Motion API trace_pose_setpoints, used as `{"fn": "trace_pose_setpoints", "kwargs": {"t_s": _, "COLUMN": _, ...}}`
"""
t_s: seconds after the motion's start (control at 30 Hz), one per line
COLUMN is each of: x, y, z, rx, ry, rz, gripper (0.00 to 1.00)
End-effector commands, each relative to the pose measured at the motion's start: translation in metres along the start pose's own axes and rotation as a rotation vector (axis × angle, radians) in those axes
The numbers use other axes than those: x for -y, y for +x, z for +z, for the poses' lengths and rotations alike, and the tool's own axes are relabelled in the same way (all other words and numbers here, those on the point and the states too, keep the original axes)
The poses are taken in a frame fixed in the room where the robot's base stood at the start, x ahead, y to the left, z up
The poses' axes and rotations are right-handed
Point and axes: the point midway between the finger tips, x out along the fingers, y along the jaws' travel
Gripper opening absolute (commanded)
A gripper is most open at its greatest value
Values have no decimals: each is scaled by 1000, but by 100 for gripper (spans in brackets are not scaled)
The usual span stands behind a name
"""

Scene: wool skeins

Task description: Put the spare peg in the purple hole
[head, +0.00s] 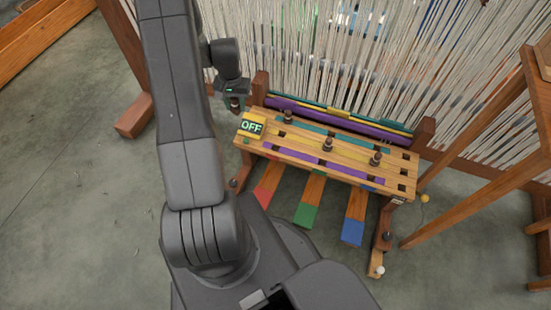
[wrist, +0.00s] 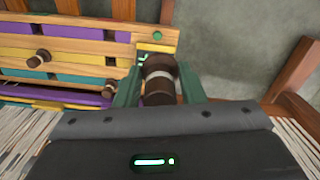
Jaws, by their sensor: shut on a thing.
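My gripper (head: 236,104) is shut on a dark brown peg (wrist: 158,80) with a pale band; the peg also shows in the head view (head: 235,103). It is held just beyond the left end of the wooden peg board (head: 262,139), apart from its holes. The wrist view shows both green fingers of my gripper (wrist: 160,74) around the peg, next to the board's end. The board has a purple strip (head: 302,157) along its near side, with dark square holes, including one at its left end (wrist: 110,35). The held peg's lower tip is hard to make out.
Three other pegs stand in the board: left (head: 288,117), middle (head: 328,143) and right (head: 376,158). A small sign reading OFF (head: 251,127) sits at the left end. Loom threads (head: 400,60) rise behind. Red, green and blue-tipped pedals (head: 307,212) stick out in front.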

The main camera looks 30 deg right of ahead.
Motion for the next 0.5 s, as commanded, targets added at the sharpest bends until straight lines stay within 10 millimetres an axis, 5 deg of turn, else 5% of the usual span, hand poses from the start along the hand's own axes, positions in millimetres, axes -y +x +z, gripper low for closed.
{"fn": "trace_pose_setpoints", "kwargs": {"t_s": 0.03, "x": -15, "y": 23, "z": -3, "rx": 1, "ry": 41, "rz": 0, "gripper": 15}}
{"fn": "trace_pose_setpoints", "kwargs": {"t_s": 0.2, "x": -59, "y": 60, "z": -11, "rx": 0, "ry": 164, "rz": 0, "gripper": 15}}
{"fn": "trace_pose_setpoints", "kwargs": {"t_s": 0.5, "x": -120, "y": 107, "z": -15, "rx": 0, "ry": 332, "rz": 1, "gripper": 15}}
